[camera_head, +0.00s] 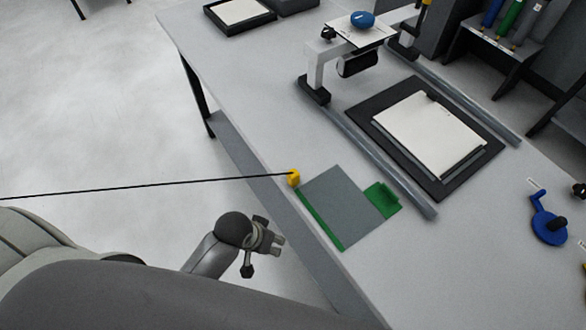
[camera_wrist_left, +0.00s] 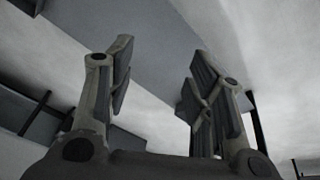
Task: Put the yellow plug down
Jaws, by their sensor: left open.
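The yellow plug (camera_head: 294,178) is on the table (camera_head: 255,110) near its left edge, at the corner of a grey and green mat (camera_head: 337,205). A thin black cable (camera_head: 150,187) runs from the plug to the left edge of the head view. My left gripper (camera_head: 265,258) is below the plug in the picture, off the table's edge and apart from the plug. In the left wrist view its two fingers (camera_wrist_left: 155,95) are spread with nothing between them. The plug does not show in that view. My right gripper is not in view.
A green block (camera_head: 382,199) touches the mat's right side. A long grey rail (camera_head: 375,160), a black-framed white pad (camera_head: 430,133) and a gantry (camera_head: 316,75) stand farther back. A blue crank (camera_head: 548,226) is at the right. The table's left part is clear.

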